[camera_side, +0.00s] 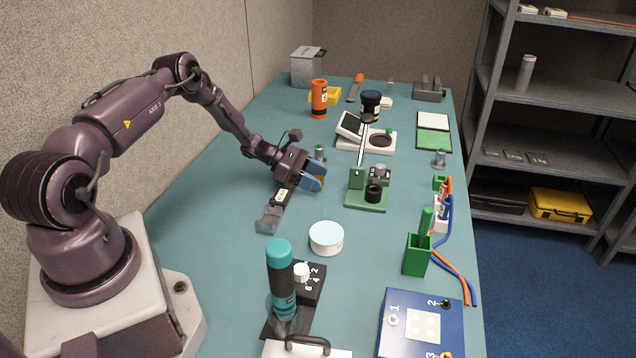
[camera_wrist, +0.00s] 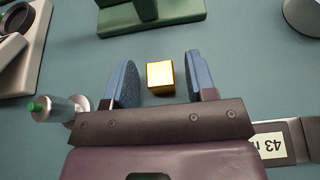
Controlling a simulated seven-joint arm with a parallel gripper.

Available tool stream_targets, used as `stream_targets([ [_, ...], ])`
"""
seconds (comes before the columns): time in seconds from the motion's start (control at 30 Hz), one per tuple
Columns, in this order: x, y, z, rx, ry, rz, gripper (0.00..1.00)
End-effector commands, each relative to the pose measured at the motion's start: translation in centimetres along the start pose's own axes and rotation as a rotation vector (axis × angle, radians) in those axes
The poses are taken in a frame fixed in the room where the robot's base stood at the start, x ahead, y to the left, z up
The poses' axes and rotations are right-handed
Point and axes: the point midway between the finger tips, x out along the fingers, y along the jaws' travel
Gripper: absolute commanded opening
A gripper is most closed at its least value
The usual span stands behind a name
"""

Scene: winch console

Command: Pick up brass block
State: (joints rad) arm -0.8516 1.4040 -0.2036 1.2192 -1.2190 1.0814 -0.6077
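The brass block (camera_wrist: 161,77) is a small shiny gold cube on the teal table. The gripper is open and holds nothing. Whether the fingertips touch the table cannot be told.
A grey tool with a "43" label (camera_side: 273,212) lies beside the gripper. A green-based fixture (camera_side: 366,199) stands to the right, and a small green-topped metal cylinder (camera_side: 320,153) stands behind. A round white tin (camera_side: 326,238) is nearer the camera. Bare table lies left of the gripper.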

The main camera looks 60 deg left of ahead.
Motion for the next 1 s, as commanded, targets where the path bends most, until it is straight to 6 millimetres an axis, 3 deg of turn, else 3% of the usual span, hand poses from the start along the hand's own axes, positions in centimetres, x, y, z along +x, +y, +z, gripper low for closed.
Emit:
stream_targets([
  [0.03, 0.0, 0.0, 0.0, 0.000, 0.000, 0.000, 0.39],
  [0.2, -0.1, 0.0, 0.0, 0.000, 0.000, 0.000, 0.02],
  [0.63, -0.4, 0.1, 0.8, 0.002, -0.001, 0.001, 0.02],
  [0.8, -1.6, -0.1, 3.4, 0.003, 0.000, 0.001, 0.02],
  [1.0, -4.2, -3.3, 6.4, 0.001, 0.000, 0.002, 0.02],
])
